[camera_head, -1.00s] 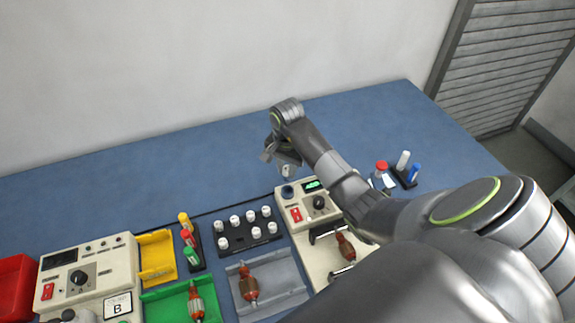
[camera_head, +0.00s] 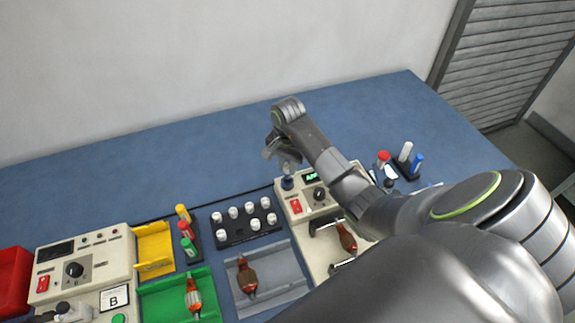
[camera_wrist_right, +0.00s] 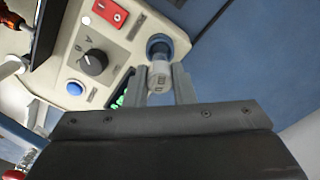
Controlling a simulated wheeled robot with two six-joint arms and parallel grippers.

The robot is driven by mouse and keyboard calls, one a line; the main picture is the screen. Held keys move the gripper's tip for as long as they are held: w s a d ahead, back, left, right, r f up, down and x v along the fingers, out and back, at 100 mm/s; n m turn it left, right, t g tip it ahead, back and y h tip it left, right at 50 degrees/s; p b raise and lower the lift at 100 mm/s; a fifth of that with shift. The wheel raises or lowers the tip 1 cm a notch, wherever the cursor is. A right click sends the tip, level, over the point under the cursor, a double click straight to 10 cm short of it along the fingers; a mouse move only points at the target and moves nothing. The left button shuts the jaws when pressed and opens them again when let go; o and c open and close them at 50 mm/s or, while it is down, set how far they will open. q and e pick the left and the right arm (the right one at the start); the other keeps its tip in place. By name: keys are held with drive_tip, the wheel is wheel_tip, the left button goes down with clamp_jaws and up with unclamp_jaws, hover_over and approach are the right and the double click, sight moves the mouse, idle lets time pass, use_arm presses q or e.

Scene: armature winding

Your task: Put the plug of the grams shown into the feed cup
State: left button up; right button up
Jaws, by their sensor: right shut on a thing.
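My right gripper (camera_head: 285,168) is shut on a pale cylindrical plug (camera_wrist_right: 160,80), right over the feed cup. The feed cup (camera_head: 287,184) is a dark blue round cup at the back left corner of the right cream winding station (camera_head: 297,225). In the right wrist view the plug stands between the two fingers (camera_wrist_right: 158,88), and its far end meets the mouth of the blue cup (camera_wrist_right: 158,44). I cannot tell how deep it sits. The station's display (camera_head: 311,176) is lit green, its text too small to read. My left gripper is not in view.
A black rack (camera_head: 236,240) holds several white plugs left of the station. Grey (camera_head: 296,284) and green (camera_head: 150,304) trays hold armatures. Coloured markers stand in holders on both sides. A second cream device (camera_head: 100,268) stands left. The blue table behind is clear.

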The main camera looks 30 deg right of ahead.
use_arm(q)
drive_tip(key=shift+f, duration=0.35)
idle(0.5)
